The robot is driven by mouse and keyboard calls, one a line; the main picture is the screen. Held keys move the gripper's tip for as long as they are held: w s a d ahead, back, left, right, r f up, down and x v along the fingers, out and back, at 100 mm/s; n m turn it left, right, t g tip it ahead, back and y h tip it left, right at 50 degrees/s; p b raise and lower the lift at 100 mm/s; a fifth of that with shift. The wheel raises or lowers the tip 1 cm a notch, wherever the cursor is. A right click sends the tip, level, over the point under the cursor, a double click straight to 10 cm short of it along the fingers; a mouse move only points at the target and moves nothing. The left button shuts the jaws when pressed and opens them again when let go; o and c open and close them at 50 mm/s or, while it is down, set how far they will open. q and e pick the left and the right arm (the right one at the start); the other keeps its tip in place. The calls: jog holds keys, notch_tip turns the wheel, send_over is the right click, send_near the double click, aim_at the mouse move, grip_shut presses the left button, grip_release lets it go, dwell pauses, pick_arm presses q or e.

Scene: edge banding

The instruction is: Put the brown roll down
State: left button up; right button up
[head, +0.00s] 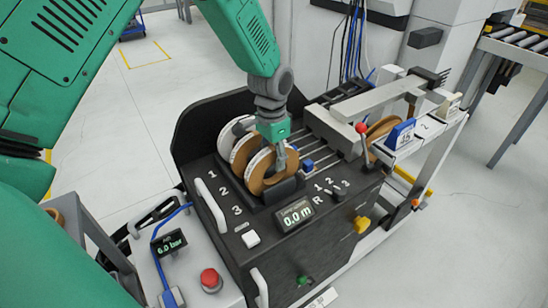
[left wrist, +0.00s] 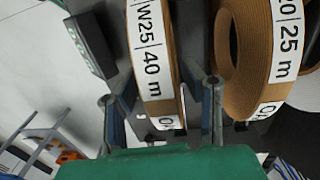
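My left gripper (head: 279,152) points down at the front brown roll (head: 268,179) in the rack of the black machine in the head view. In the left wrist view, the brown roll (left wrist: 150,50), labelled "W25 | 40 m", lies between the two fingers of the gripper (left wrist: 160,95). The fingers stand apart, with gaps seeming to show on both sides of the roll. The lower part of the roll is hidden by the rack. My right gripper is in neither view.
A second brown roll (left wrist: 238,55), marked "25 m", stands close beside it. A white roll (head: 232,130) stands behind. A red-knobbed lever (head: 363,130) and the guide rods (head: 335,150) are to the right. A display (head: 295,214) is in front.

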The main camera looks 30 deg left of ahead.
pick_arm(q)
jog(key=shift+d, duration=0.15)
jog(key=r, duration=1.2)
jog(key=shift+w+a, duration=0.15)
jog(key=shift+a, duration=0.25)
